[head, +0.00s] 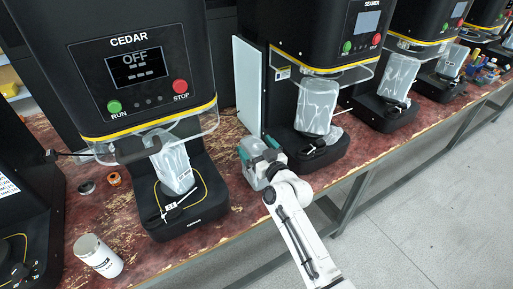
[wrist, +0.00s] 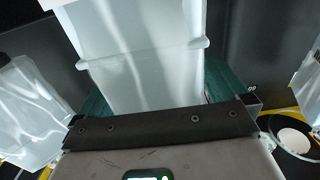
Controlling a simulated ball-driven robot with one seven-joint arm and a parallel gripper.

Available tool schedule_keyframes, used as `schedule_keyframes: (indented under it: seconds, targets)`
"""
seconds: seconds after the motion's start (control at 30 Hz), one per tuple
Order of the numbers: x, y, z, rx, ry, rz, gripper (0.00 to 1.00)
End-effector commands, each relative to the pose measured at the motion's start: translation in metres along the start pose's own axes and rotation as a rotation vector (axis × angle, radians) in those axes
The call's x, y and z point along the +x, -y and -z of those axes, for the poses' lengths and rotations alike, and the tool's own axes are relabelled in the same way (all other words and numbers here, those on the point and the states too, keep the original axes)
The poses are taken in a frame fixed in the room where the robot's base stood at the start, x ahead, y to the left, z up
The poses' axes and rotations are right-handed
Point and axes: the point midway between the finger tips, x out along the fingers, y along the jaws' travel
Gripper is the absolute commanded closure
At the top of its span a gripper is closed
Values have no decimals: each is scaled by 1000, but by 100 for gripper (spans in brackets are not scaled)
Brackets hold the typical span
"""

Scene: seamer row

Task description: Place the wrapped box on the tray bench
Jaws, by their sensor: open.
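My gripper (head: 258,148) is over the worktop between the CEDAR machine and the SEAMER machine, with its teal fingers apart. In the wrist view, a pale translucent wrapped box (wrist: 150,60) stands between the open fingers (wrist: 155,88); the gripper's dark front edge hides its lower end. I cannot identify a separate tray bench.
The worn red-brown worktop (head: 100,212) carries a row of black machines. A white canister (head: 98,256) and an orange ring (head: 114,179) are at the left. Open grey floor (head: 420,210) lies at the right front.

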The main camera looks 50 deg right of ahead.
Motion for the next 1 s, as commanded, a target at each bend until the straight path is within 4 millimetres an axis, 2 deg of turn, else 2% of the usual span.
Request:
schedule_keyframes:
  seconds: [0.27, 0.37, 0.7, 0.83, 1.0]
  targets:
    - [-3, 0, 2, 0, 1, 0, 0]
    - [-18, 0, 0, 0, 2, 0, 0]
    - [-86, 0, 0, -1, 3, 1, 0]
    - [-104, 1, 0, 1, 2, 1, 0]
    - [-118, 0, 2, 0, 0, 0, 0]
